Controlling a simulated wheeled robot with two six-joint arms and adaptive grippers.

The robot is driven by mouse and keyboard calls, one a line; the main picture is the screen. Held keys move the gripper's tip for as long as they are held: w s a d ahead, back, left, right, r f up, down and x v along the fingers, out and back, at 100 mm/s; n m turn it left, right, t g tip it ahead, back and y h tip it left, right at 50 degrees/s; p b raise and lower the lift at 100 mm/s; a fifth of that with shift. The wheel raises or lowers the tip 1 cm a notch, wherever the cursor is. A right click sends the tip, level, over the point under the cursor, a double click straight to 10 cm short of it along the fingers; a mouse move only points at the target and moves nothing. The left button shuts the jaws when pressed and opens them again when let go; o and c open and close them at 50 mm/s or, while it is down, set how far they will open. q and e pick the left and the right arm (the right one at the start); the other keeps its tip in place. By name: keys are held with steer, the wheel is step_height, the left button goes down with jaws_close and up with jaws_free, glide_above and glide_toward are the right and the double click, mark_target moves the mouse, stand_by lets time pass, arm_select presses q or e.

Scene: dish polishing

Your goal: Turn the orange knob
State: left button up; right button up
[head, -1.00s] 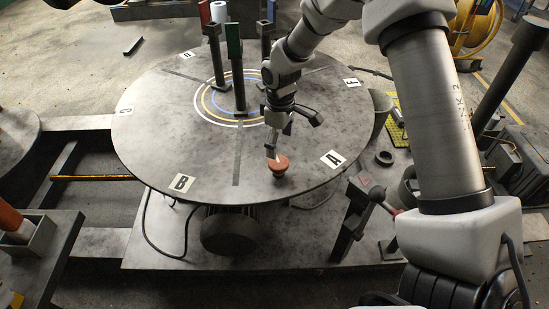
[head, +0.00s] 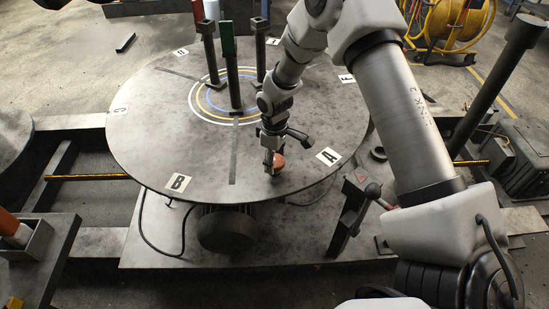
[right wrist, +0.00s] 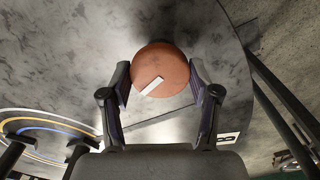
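The orange knob (head: 279,161) sits near the front edge of the round grey table, between the letter labels A and B. In the right wrist view the knob (right wrist: 160,62) is a round orange cap with a white bar mark on top. My right gripper (head: 271,163) is down at the knob and partly hides it in the head view. In the right wrist view my right gripper (right wrist: 160,80) is open, with one finger on each side of the knob and narrow gaps showing. My left gripper is not in view.
The round table (head: 150,130) has upright posts near its centre, including a green one (head: 229,60). The tabletop around the knob is clear.

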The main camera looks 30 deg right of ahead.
steer(key=shift+n, duration=0.4)
steer(key=n+p, duration=0.1)
steer(key=n, duration=0.3)
steer(key=shift+n, duration=0.3)
steer(key=n, duration=0.6)
steer(key=shift+n, duration=0.3)
steer(key=n, duration=0.6)
steer(key=shift+w, duration=0.1)
steer(key=n, duration=0.5)
steer(key=shift+r+n, duration=0.1)
steer(key=shift+n, duration=0.3)
steer(key=o, duration=1.2)
steer(key=shift+c, duration=0.2)
